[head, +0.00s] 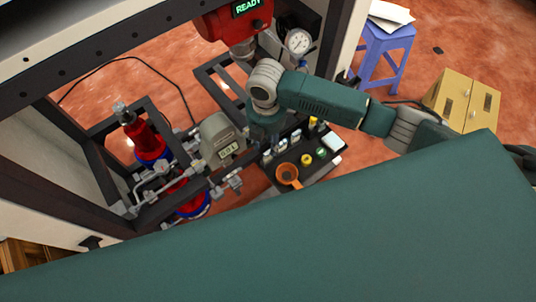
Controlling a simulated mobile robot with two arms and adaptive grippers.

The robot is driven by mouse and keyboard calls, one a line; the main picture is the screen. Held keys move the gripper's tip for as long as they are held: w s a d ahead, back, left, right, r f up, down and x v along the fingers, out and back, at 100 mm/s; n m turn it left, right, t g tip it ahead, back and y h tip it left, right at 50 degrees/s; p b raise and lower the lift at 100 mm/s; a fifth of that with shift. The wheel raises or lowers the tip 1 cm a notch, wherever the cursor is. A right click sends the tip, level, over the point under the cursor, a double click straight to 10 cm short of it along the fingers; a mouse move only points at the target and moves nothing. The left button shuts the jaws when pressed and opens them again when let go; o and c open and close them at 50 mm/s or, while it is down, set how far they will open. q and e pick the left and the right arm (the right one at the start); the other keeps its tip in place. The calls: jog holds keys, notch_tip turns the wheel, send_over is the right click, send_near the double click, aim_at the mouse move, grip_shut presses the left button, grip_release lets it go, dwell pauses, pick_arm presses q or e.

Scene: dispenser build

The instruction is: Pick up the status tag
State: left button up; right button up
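I cannot make out the status tag for certain. A small white flat piece (332,140) lies at the right end of a dark tray (317,171), but I cannot tell what it is. My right gripper (266,142) points down at the tray's far left edge, beside the small items there. Its fingertips are too small and too covered to show whether they are open or shut, or whether they touch anything. My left gripper is not in view.
The tray also holds an orange round cup with a handle (287,173), a yellow piece (306,160) and several small vials. A grey meter (222,141) and pipework stand left of it. A red unit reading READY (232,20) and a gauge (298,42) are behind.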

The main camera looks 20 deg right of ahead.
aim_at(268, 151)
jog(key=shift+w+f, duration=0.1)
jog(key=shift+f, duration=0.3)
jog(key=f, duration=0.4)
jog(key=shift+d+f, duration=0.15)
jog(key=shift+d, duration=0.05)
jog(key=shift+f, duration=0.45)
jog(key=c, duration=0.4)
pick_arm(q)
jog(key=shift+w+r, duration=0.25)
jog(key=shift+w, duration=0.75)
pick_arm(e)
jog(key=c, duration=0.4)
